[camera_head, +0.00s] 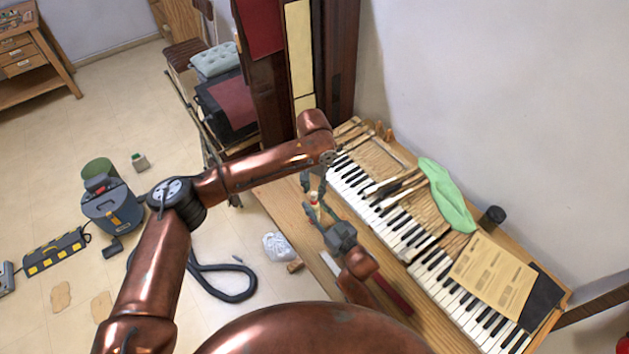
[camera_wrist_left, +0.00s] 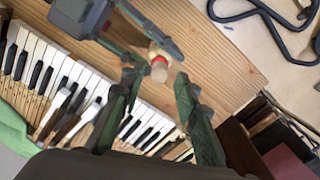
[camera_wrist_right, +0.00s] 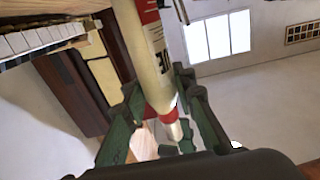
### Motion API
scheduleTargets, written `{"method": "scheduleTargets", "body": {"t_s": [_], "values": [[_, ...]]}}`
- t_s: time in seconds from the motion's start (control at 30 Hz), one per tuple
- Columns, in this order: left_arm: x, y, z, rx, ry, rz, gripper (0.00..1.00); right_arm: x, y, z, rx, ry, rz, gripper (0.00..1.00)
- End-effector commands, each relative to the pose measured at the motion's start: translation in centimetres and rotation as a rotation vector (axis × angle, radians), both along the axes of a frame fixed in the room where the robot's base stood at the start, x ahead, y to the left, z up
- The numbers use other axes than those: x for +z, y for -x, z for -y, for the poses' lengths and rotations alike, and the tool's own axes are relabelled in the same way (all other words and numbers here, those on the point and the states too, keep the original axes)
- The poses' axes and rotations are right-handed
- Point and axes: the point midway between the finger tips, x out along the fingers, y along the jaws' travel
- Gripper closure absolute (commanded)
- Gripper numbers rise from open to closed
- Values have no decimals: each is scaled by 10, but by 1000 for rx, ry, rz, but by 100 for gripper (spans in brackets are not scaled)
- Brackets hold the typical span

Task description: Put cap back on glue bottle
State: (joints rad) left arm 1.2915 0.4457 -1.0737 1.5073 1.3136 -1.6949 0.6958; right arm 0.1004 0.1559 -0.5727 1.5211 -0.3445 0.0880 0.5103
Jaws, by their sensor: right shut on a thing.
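My right gripper (camera_wrist_right: 163,120) is shut on the glue bottle (camera_wrist_right: 152,62), which has a cream body, a printed label and a red collar. In the left wrist view the red collar and tan, rounded tip of the glue bottle (camera_wrist_left: 159,72) show beside the right gripper's fingers (camera_wrist_left: 145,45). The bottle also shows small in the head view (camera_head: 314,203), above the table's front edge. My left gripper (camera_wrist_left: 158,95) is open, its fingers apart near the tip, with nothing seen between them. I cannot make out a separate cap; whether the tan tip is the cap or nozzle is unclear.
Piano keys (camera_head: 400,222) run along the wooden table (camera_head: 280,205) just behind the grippers. A crumpled bag (camera_head: 278,246) is on the left, below the table.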

Motion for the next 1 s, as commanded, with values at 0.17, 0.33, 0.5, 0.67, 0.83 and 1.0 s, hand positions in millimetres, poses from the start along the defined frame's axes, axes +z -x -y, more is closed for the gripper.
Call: {"method": "scheduleTargets", "body": {"t_s": [0.17, 0.33, 0.5, 0.67, 0.83, 1.0], "values": [[-19, 0, 0, 0, -1, -1, 71, 1, 0, 0, 0, -1, 2, 100], [-24, 0, 0, -1, 1, 1, 71, 1, 0, 0, 0, -1, 1, 100], [-24, 0, 0, -1, 1, 1, 71, 1, 0, 0, 0, -1, 1, 100], [-24, 0, 0, -1, 1, 1, 78, 1, 0, 0, 0, -1, 1, 100], [-24, 0, 0, 0, 1, 1, 90, 1, 0, 0, 0, -1, 2, 100], [-24, 0, 0, 0, 1, 1, 100, 1, 0, 0, 0, -1, 2, 100]]}}
